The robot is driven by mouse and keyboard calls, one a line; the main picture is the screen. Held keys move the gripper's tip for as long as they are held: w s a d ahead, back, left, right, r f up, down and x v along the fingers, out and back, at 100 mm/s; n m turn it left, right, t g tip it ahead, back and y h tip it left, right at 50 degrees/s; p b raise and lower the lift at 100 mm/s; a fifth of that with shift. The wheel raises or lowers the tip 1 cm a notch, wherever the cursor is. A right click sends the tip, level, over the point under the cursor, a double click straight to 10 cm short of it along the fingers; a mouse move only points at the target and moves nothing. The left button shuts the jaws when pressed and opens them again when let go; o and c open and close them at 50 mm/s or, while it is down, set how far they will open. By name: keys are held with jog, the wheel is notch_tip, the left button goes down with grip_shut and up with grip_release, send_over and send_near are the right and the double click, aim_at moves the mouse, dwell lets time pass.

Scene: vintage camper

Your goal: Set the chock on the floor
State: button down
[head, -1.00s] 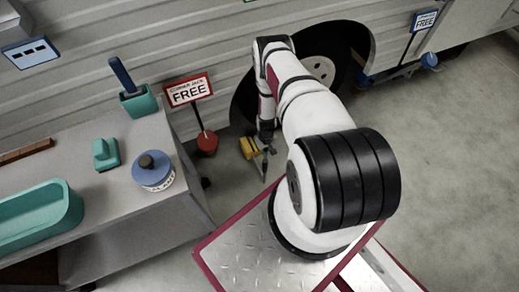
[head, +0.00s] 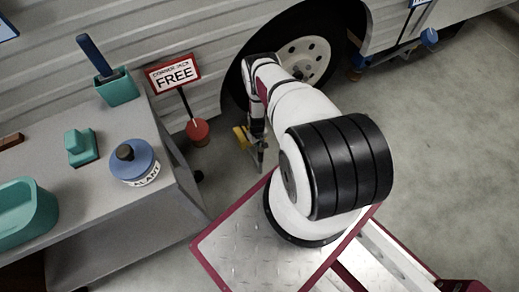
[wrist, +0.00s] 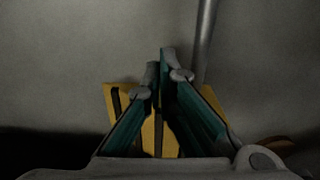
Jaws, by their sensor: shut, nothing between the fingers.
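The yellow chock (head: 240,138) is low beside the camper's wheel, partly hidden by my arm in the head view. In the wrist view the chock (wrist: 112,96), yellow with dark stripes, shows behind and to both sides of my fingers. My gripper (wrist: 160,62) is shut, its teal-sided fingers close together with nothing held between them. In the head view my gripper (head: 259,158) hangs down at the right of the chock. I cannot tell whether the fingers touch the chock, and its underside is hidden. The concrete floor (head: 430,170) spreads around.
The camper wheel (head: 305,62) is behind my arm. A FREE sign (head: 173,73) on a red base (head: 198,132) stands left of the chock. A grey cart (head: 160,195) with a teal pot, teal block and blue-lidded jar is at left. Open floor lies at right.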

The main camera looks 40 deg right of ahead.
jog(key=shift+w+d, duration=0.1)
jog(key=shift+w, duration=0.45)
jog(key=shift+w, duration=0.1)
jog(key=w+b, duration=0.2)
jog(key=w+d+b, duration=0.1)
jog(key=w+b, duration=0.2)
jog(key=shift+d+f, duration=0.1)
jog(key=shift+d, duration=0.1)
jog(key=shift+w+d+b, duration=0.15)
jog(key=shift+w+b, duration=0.35)
jog(key=shift+s, duration=0.15)
